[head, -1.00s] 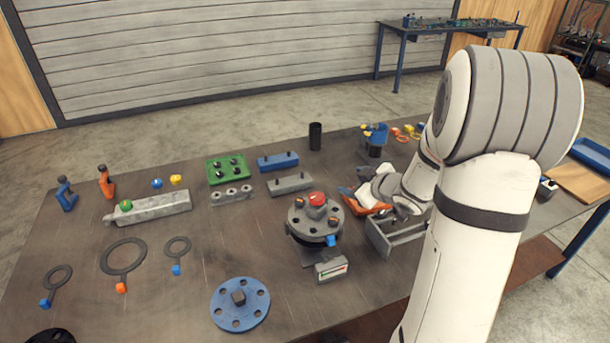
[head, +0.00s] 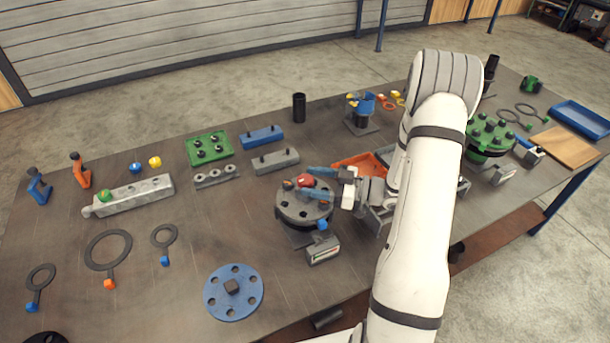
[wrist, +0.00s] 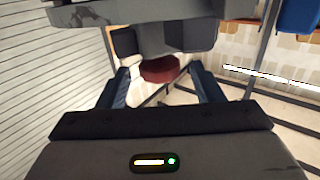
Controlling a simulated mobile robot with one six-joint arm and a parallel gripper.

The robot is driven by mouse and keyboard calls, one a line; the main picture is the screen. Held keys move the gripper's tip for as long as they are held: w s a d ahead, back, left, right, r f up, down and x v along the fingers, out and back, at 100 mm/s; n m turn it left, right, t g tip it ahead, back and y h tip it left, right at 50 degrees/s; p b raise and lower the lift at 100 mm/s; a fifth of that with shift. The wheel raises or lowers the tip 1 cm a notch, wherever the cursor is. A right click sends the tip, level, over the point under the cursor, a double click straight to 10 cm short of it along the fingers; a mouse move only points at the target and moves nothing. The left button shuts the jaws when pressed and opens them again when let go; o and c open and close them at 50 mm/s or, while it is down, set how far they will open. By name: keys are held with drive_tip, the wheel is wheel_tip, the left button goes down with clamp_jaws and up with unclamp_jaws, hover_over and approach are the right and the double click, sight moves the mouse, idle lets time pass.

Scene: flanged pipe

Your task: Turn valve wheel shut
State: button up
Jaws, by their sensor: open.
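The red valve wheel (head: 304,180) sits on top of the round dark grey flange (head: 291,213), which has bolts around its rim. In the wrist view the dark red wheel (wrist: 160,70) shows between the two blue fingers, with a gap on each side. My gripper (head: 309,179) reaches in from the right, its fingers open on the far and near sides of the wheel. It also shows open in the wrist view (wrist: 161,76). Whether a finger touches the wheel, I cannot tell.
A small gauge box (head: 323,249) stands in front of the flange. A blue flange disc (head: 250,305) lies nearer the front edge. An orange tray (head: 350,165) is behind my arm. A green flange (head: 490,136) stands at right.

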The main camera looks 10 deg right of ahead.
drive_tip(key=shift+p+x, duration=0.3)
drive_tip(key=shift+x, duration=1)
drive_tip(key=shift+c, duration=0.6)
drive_tip(key=c, duration=0.8)
drive_tip(key=shift+f+m+t+b, duration=0.2)
drive_tip(key=shift+m+t+b, duration=0.1)
drive_tip(key=shift+t+b, duration=0.3)
drive_tip(key=shift+r+m+t+h+b, duration=0.15)
drive_tip(key=shift+m+t+h+b, duration=0.35)
drive_tip(key=shift+h+b, duration=0.1)
drive_tip(key=o, duration=0.9)
